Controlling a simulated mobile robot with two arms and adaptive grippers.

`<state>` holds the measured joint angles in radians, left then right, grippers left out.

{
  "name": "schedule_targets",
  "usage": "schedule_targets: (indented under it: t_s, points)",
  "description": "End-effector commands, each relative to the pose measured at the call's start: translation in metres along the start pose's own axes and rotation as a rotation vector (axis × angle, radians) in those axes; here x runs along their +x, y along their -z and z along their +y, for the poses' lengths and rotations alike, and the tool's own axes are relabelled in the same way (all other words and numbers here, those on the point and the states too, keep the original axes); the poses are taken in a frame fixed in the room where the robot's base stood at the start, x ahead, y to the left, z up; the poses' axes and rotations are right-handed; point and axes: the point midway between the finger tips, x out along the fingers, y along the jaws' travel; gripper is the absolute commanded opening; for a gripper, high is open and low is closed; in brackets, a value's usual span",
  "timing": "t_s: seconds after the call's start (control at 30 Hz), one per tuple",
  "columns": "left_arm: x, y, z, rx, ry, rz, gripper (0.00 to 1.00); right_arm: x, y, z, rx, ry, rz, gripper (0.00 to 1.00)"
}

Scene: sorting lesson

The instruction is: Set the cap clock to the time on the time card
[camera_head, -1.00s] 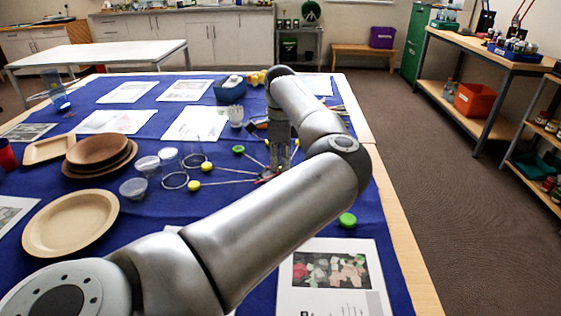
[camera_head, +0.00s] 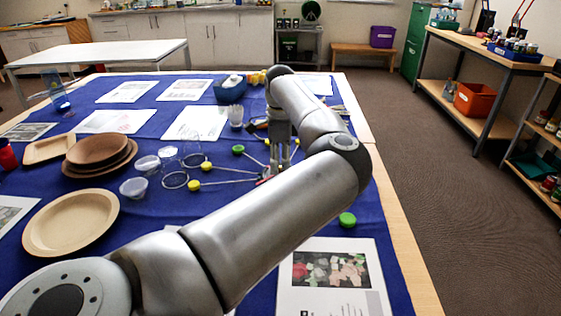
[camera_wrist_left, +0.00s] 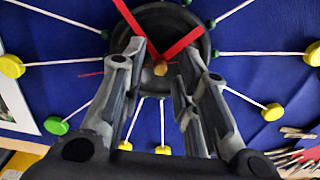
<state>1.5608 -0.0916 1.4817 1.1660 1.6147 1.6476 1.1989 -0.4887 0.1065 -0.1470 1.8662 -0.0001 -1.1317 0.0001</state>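The cap clock lies on the blue cloth. In the left wrist view its dark round hub (camera_wrist_left: 168,22) carries two broad red hands (camera_wrist_left: 180,43), a thin red hand (camera_wrist_left: 90,74) and a gold centre pin (camera_wrist_left: 160,68). White sticks run out to yellow caps (camera_wrist_left: 272,112) and green caps (camera_wrist_left: 57,125). In the head view my arm hides much of the clock; a yellow cap (camera_head: 194,186) and a green cap (camera_head: 347,219) show. My left gripper (camera_head: 280,172) points down over the hub, fingers apart and empty, around the pin area (camera_wrist_left: 157,58). I cannot tell which sheet is the time card.
Brown plates (camera_head: 97,150), a tan plate (camera_head: 70,222) and clear cups (camera_head: 134,187) stand at the left. Paper sheets (camera_head: 197,122) lie behind, and a picture sheet (camera_head: 333,285) lies in front. A cup of sticks (camera_head: 236,116) and a blue bin (camera_head: 230,92) stand beyond the clock.

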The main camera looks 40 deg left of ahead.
Motion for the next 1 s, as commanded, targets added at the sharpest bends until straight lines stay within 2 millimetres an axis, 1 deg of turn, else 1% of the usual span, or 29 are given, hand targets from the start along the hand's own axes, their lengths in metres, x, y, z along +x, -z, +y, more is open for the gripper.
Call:
schedule_targets:
  t_s: [0.27,0.37,0.47,0.8,0.9,1.0]
  points:
    - [0.000,0.000,0.000,0.000,0.000,0.000,0.32,-0.001,0.004,0.001,0.001,-0.002,0.007,0.40]
    - [-0.005,0.000,0.000,0.000,0.001,0.000,0.32,-0.001,0.003,0.002,0.001,-0.002,0.006,0.40]
    - [-0.019,0.000,-0.001,0.000,0.004,0.002,0.32,-0.001,0.002,0.001,0.001,-0.002,0.004,0.40]
    - [-0.089,0.000,-0.001,0.001,0.003,0.002,0.32,-0.001,0.001,0.001,0.000,-0.001,0.002,0.40]
    - [-0.104,0.000,-0.001,0.001,0.002,0.001,0.32,0.000,0.001,0.001,0.000,-0.001,0.002,0.40]
    - [-0.114,0.000,-0.001,0.000,0.001,0.001,0.32,0.000,0.001,0.001,0.000,-0.001,0.002,0.40]
